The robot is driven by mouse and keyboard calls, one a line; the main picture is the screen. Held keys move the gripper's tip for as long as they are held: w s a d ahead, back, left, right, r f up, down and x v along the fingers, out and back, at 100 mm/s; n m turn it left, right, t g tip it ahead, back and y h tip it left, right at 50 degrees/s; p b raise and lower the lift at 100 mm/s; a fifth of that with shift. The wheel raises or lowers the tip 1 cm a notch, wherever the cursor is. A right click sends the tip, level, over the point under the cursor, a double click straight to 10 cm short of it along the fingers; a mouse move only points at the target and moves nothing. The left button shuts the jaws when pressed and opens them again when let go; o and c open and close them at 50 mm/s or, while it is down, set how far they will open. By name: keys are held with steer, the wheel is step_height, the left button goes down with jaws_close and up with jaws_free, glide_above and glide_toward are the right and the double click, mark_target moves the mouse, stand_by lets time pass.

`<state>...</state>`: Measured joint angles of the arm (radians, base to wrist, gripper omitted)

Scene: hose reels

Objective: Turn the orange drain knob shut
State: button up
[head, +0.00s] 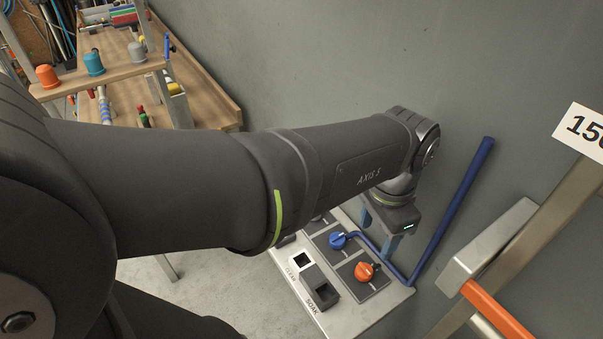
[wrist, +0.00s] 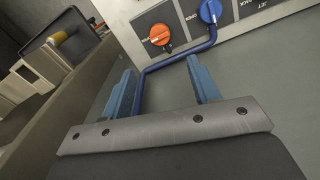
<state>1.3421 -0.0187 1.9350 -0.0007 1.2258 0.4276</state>
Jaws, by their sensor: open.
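The orange drain knob (head: 365,271) sits on a dark square plate on the light panel at the lower right of the head view. It also shows in the wrist view (wrist: 160,35), near the top, beyond my fingertips. My gripper (head: 382,240) hangs over the far side of the panel, close to the grey wall. In the wrist view its two blue fingers (wrist: 160,80) are spread apart with nothing held between them. The orange knob is apart from the fingers. My arm hides part of the panel in the head view.
A blue knob (head: 338,240) sits beside the orange one. A blue pipe (head: 452,208) bends along the panel and rises by the wall, crossing near my fingers. Black switches (head: 319,287) are at the panel's front. An orange bar (head: 495,314) is at the lower right.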

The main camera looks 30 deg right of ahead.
mark_target(366, 268)
step_height(366, 268, down, 12)
steer(key=shift+f, duration=0.1)
stand_by(0.4)
steer(key=c, duration=1)
